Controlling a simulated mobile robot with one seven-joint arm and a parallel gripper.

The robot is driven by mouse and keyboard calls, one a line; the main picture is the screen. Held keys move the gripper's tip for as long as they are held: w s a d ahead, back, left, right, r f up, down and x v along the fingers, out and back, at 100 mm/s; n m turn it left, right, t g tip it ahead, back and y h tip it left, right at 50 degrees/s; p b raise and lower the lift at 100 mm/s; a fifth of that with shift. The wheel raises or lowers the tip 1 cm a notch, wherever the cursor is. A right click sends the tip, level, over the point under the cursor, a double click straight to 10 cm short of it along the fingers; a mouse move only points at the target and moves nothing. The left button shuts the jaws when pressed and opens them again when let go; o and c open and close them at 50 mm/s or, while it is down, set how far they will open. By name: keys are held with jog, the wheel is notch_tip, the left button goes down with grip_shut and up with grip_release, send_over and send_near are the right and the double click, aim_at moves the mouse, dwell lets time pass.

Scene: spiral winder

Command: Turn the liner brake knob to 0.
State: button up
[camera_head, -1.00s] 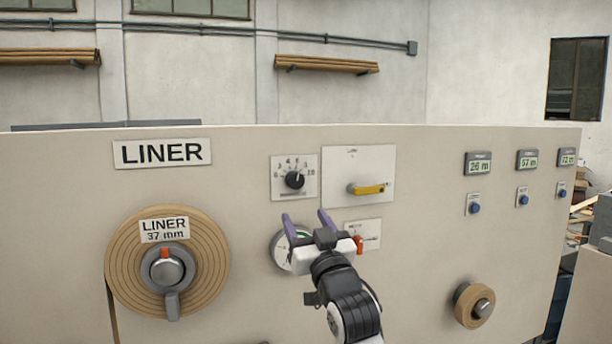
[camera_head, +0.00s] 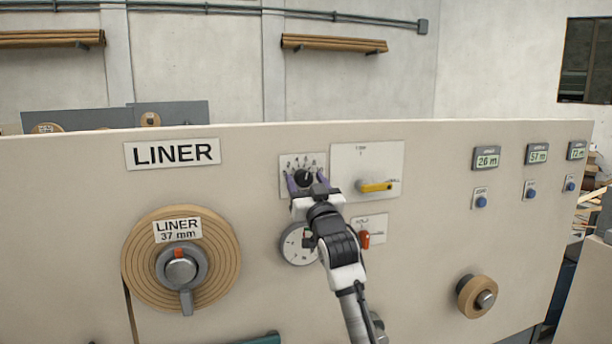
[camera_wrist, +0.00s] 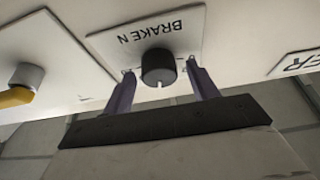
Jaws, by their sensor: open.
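The brake knob (camera_head: 304,177) is a black round dial on a white scale plate (camera_head: 289,161), right of the LINER sign. In the wrist view the same knob (camera_wrist: 158,67) shows a white mark on its rim, and its plate reads "BRAKE N" upside down. My gripper (camera_head: 304,184) is open in front of the plate. In the wrist view its purple fingers (camera_wrist: 160,85) stand on either side of the knob with gaps, and I see no contact. In the head view my gripper covers the lower part of the dial, and I cannot read the setting.
A yellow handle (camera_head: 376,186) on a white plate sits just right of the knob. A round gauge (camera_head: 297,246) and a red switch (camera_head: 365,240) lie below, close to my arm. The liner roll (camera_head: 138,262) is at the left.

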jog(key=shift+w+a, duration=0.1)
jog(key=shift+w, duration=0.1)
jog(key=c, duration=1)
